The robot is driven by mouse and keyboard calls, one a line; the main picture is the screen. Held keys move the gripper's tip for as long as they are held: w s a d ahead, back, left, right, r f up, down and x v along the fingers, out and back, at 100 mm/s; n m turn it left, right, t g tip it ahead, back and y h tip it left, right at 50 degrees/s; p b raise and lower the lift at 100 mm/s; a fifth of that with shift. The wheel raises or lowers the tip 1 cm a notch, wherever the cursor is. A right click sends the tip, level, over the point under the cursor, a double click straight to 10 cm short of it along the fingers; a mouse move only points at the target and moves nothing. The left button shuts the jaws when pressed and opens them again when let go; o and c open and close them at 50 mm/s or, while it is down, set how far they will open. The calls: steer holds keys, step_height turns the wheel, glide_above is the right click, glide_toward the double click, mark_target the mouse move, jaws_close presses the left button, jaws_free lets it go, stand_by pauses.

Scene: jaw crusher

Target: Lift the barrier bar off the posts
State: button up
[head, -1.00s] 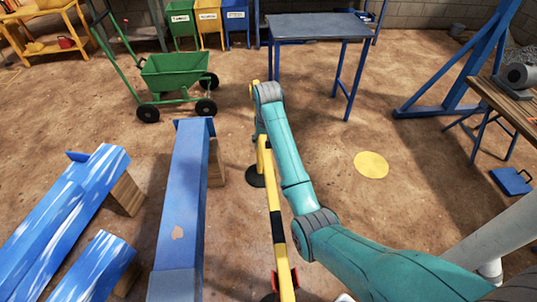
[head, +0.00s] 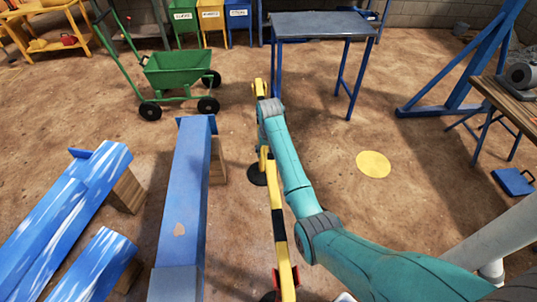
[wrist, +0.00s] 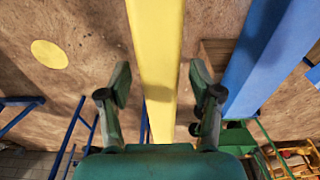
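The barrier bar (head: 276,195) is yellow with black bands and runs away from me in the head view. Its near part lies by a post with a red bracket (head: 285,277). A far post stands on a round black base (head: 257,175); my arm partly covers that stretch. In the wrist view the yellow bar (wrist: 155,30) passes between the fingers of my gripper (wrist: 160,82). The fingers are open, one on each side, with a small gap to the bar.
A long blue beam (head: 187,190) lies left of the bar, with more blue beams further left. A green cart (head: 178,72) and a blue table (head: 320,26) stand beyond. The floor to the right, around a yellow disc (head: 373,164), is clear.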

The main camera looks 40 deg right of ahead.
jaws_close()
steer(key=shift+r, duration=0.15)
